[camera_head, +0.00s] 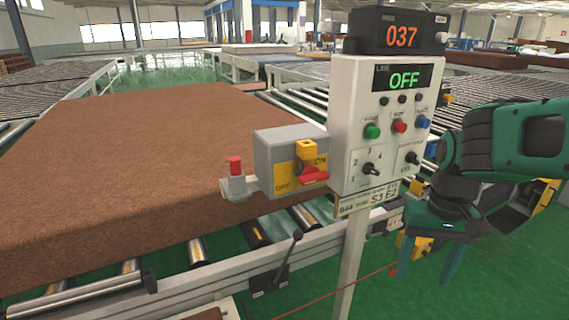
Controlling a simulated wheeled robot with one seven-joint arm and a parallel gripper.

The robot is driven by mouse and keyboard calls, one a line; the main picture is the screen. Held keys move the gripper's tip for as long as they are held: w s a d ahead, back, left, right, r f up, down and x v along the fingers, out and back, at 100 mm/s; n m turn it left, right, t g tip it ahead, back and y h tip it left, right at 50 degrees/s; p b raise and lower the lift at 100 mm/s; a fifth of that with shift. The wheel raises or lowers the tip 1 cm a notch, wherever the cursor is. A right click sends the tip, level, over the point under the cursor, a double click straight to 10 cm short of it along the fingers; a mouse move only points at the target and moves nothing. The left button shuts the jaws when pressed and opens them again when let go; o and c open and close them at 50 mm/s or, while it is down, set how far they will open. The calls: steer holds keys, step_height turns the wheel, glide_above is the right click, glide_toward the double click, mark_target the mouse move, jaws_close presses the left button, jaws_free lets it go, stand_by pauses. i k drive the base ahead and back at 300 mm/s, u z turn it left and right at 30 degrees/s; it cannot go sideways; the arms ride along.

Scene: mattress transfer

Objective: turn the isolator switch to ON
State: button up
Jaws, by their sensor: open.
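The isolator switch is a grey box (290,147) with a yellow plate marked OFF at lower left and ON at upper right. Its red handle (313,175) lies roughly level on the plate, below a yellow block (306,150). I cannot tell its exact setting from the handle. The display (397,79) on the control panel (345,125) to its right reads OFF in green. My gripper (423,279) is open and empty, pointing down below and right of the panel, well apart from the switch.
A red button (235,166) on a small grey mount juts out left of the switch box. The panel stands on a post (350,260). A large brown mattress (140,160) lies on the roller conveyor behind. A black lever (290,255) rises from the conveyor's near rail. Space before the switch looks clear.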

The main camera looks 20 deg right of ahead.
mark_target(311, 174)
steer(key=i, duration=0.4)
steer(key=z, duration=0.4)
steer(key=k, duration=2.5)
steer(key=u, duration=0.6)
steer(key=i, duration=1)
steer(key=z, duration=0.05)
